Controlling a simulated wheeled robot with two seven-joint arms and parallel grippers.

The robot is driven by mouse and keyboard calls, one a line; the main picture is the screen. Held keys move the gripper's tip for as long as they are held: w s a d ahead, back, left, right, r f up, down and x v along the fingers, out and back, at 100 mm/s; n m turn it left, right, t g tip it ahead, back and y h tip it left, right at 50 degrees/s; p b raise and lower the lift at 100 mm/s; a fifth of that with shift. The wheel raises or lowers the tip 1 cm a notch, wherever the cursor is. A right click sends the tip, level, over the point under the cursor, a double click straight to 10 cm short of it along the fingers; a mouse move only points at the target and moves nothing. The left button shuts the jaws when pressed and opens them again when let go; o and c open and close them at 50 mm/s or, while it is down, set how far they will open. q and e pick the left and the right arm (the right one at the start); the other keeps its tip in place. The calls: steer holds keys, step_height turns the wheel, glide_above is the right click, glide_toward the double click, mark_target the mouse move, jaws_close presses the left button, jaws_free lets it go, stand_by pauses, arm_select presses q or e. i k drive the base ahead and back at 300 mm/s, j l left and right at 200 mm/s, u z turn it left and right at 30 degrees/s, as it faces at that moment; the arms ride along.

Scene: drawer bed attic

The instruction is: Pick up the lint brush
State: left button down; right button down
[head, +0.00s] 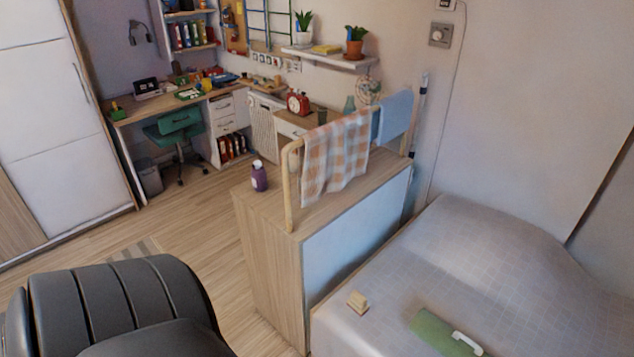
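On the bed, near the bottom edge of the head view, lies a white object with a curved, handle-like shape (467,343), at the right end of a flat green item (432,332). A small pale wooden block-like object (357,301) lies on the bed to the left, near the bed's edge. Either of these could be the lint brush; at this size I cannot tell which. Neither of my grippers is in view.
The bed (520,270) has a light checked cover. A wooden cabinet (272,285) beside it carries a purple bottle (259,176) and a rail with a checked cloth (335,155) and a blue cloth (396,116). A desk (150,108) stands farther back. Floor (185,215) shows between.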

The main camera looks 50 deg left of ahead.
mark_target(358, 302)
steer(key=u, duration=1.1)
steer(key=j+z, duration=0.1)
steer(key=z, duration=1.35)
steer(key=u, duration=1.45)
steer(key=l+u, duration=0.3)
steer(key=l, duration=0.15)
steer(key=l+u, duration=0.3)
steer(key=k+l+u, duration=0.2)
steer(key=l+u, duration=0.15)
steer(key=l, duration=0.15)
steer(key=k+l+u, duration=0.15)
steer(key=l+u, duration=0.15)
steer(key=l, duration=0.1)
